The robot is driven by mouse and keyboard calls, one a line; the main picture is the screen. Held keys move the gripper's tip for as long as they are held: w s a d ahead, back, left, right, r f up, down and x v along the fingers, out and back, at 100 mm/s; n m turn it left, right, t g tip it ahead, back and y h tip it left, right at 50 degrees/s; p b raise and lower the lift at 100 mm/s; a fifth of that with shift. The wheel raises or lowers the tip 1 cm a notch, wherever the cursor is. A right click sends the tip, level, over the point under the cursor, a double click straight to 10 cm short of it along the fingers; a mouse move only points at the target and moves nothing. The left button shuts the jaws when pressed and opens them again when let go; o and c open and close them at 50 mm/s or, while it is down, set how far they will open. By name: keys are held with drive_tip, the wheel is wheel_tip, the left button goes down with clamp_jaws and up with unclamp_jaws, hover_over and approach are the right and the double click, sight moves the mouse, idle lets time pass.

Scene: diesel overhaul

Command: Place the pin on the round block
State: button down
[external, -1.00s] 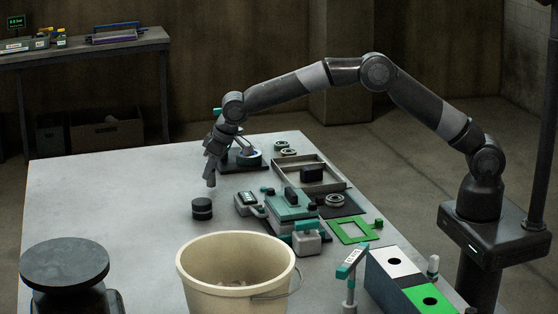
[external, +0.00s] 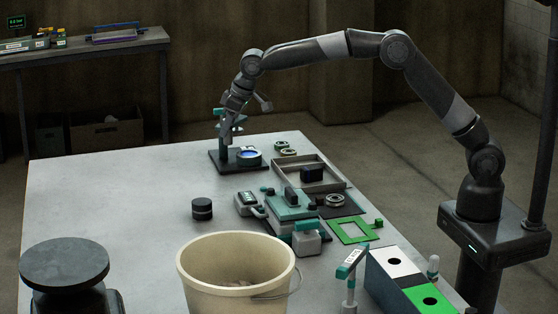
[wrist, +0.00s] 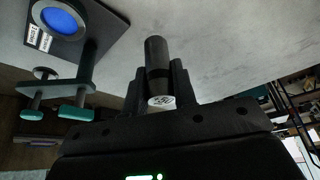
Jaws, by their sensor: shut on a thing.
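A dark cylindrical pin (wrist: 156,55) with a pale, marked end sits between the fingers of my gripper (wrist: 158,82) in the wrist view. My gripper is shut on it. In the external view my gripper (external: 228,132) is raised at the far side of the table, beside the upright of a black-based stand, and the pin is hard to make out there. A short black round block (external: 202,209) stands on the bare table, nearer the camera and left of my gripper, well apart from it. Nothing is seen on its top.
The stand's black base (external: 228,168) carries a blue-faced ring (external: 249,158); its teal-ended handles show in the wrist view (wrist: 75,112). The left table is clear.

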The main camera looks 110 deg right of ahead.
drive_tip(key=w+a+r+n, duration=0.1)
drive_tip(key=w+a+r, duration=0.1)
drive_tip(key=a, duration=0.3)
drive_tip(key=w+a+r, duration=0.1)
drive_tip(key=w+a, duration=0.2)
drive_tip(key=a, duration=0.2)
hover_over(202, 201)
wheel_tip(202, 201, down, 7)
drive_tip(key=shift+w+r, duration=0.1)
drive_tip(key=shift+f, duration=1.95)
drive_tip(key=shift+f, duration=0.2)
drive_tip(key=c, duration=1.2)
unclamp_jaws()
drive_tip(key=shift+o, duration=0.2)
